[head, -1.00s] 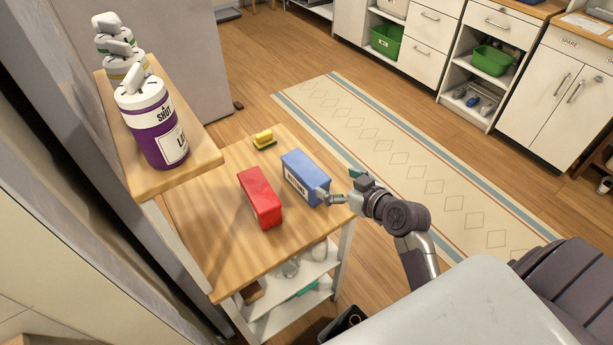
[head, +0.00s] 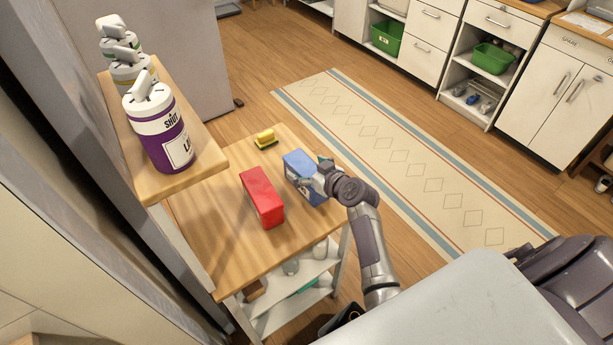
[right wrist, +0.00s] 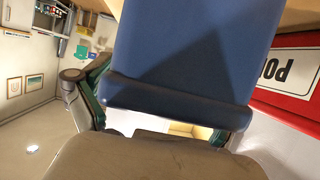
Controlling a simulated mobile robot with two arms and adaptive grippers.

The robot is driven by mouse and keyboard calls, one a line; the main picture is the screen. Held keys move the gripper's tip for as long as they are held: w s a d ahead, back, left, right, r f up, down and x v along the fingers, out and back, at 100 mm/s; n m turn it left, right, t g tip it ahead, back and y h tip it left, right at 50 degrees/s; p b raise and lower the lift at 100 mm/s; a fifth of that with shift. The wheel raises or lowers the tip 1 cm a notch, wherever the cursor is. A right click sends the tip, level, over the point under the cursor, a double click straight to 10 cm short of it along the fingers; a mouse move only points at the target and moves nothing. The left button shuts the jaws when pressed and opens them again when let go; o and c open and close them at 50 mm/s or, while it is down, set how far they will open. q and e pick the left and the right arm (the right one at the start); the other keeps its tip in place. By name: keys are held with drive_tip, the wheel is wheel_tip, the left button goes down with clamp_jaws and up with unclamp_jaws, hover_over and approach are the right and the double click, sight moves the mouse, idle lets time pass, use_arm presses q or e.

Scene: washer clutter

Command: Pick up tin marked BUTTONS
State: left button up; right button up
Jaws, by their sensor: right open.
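A blue tin (head: 298,163) stands on the wooden cart top. It also fills the middle of the right wrist view (right wrist: 190,45). A pale label on its side was visible before but is now mostly hidden by my gripper, so I cannot read it. My right gripper (head: 316,174) is open at the right end of the blue tin, with its fingers on either side. I cannot tell whether they touch it. My left gripper is not in view.
A red tin (head: 262,197) stands just left of the blue tin; its white label (right wrist: 286,70) shows partly in the wrist view. A yellow-green sponge (head: 265,138) lies behind.

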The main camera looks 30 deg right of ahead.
drive_tip(key=c, duration=1.2)
drive_tip(key=shift+c, duration=0.5)
drive_tip(key=shift+r, duration=0.15)
